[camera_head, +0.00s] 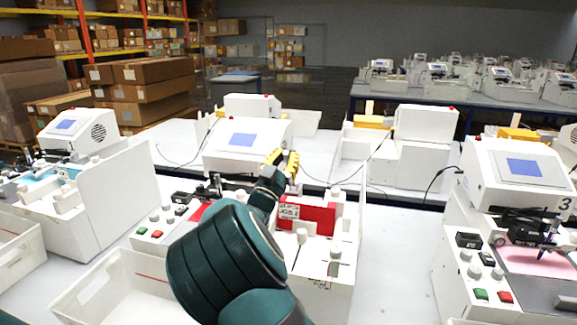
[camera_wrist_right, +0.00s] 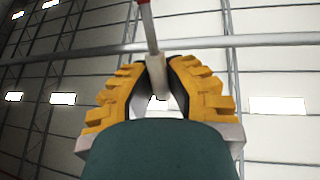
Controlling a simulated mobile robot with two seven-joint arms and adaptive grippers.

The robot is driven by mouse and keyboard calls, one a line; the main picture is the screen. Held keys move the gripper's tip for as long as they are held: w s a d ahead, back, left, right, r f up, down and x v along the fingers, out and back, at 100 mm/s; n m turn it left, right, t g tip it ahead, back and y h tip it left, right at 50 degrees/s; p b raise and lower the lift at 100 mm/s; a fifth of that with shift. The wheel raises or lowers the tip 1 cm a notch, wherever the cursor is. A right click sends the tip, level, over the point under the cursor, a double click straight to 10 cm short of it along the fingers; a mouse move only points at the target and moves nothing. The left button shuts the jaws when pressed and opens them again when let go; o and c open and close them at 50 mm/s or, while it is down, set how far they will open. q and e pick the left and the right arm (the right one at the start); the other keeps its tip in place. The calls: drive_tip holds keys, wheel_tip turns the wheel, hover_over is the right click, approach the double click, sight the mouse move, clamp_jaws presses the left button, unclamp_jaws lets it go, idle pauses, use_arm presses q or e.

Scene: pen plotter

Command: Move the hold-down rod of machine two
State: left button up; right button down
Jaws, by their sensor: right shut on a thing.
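Machine two appears to be the middle white plotter (camera_head: 247,137), with a blue screen on top and a red panel (camera_head: 318,216) on its bed. My right gripper (camera_head: 283,158) has yellow fingers and is raised in front of this machine's head. My arm covers part of the machine's front. My left gripper is not in view.
A machine marked 3 (camera_head: 518,160) stands at the right, with a pink sheet (camera_head: 540,262) on its bed. Another plotter (camera_head: 100,205) stands at the left. White bins (camera_head: 110,285) sit in front. Bare table (camera_head: 395,265) lies between the middle and right machines.

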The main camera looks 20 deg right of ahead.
drive_tip(key=shift+s+a+f+h+b, duration=0.3)
drive_tip(key=shift+s+f+h+b, duration=0.2)
drive_tip(key=shift+b, duration=0.45)
drive_tip(key=c, duration=1)
unclamp_jaws()
drive_tip(key=shift+m, duration=0.3)
drive_tip(key=shift+o, duration=0.2)
drive_tip(key=shift+a, duration=0.1)
drive_tip(key=shift+s+a+f, duration=0.15)
drive_tip(key=shift+s, duration=0.05)
drive_tip(key=v, duration=0.2)
drive_tip(key=shift+s+a+f, duration=0.2)
drive_tip(key=s+a, duration=0.8)
drive_tip(key=shift+a, duration=0.35)
